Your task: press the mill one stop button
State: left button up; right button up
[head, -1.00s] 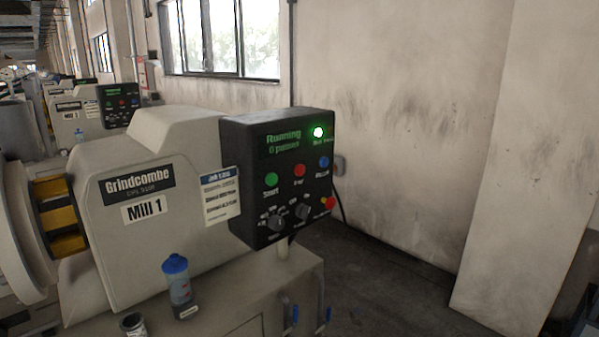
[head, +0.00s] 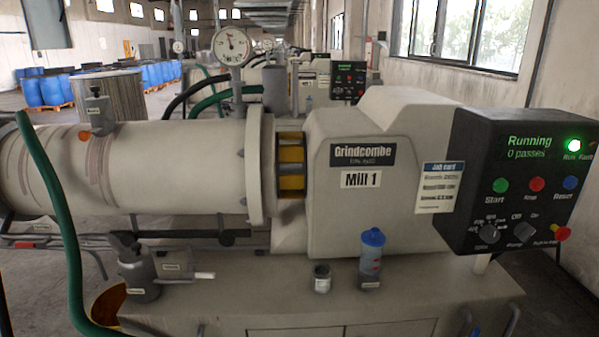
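The Mill 1 machine (head: 405,180) fills the middle of the head view, with a label reading "Grindcombe" and "Mill 1". Its black control box (head: 470,165) is at the right. The display (head: 528,147) reads "Running, 0 passes", and a green lamp (head: 573,146) is lit beside it. The red stop button (head: 537,184) sits between the green start button (head: 501,185) and the blue reset button (head: 570,183). A red push knob (head: 562,233) on yellow is lower right. Neither of my grippers is in view.
A blue-capped bottle (head: 371,258) and a small dark tin (head: 322,279) stand on the bench ledge in front of the mill. A grey pot (head: 138,275) and a green hose (head: 62,225) are at the left. Blue drums (head: 75,91) stand far back left.

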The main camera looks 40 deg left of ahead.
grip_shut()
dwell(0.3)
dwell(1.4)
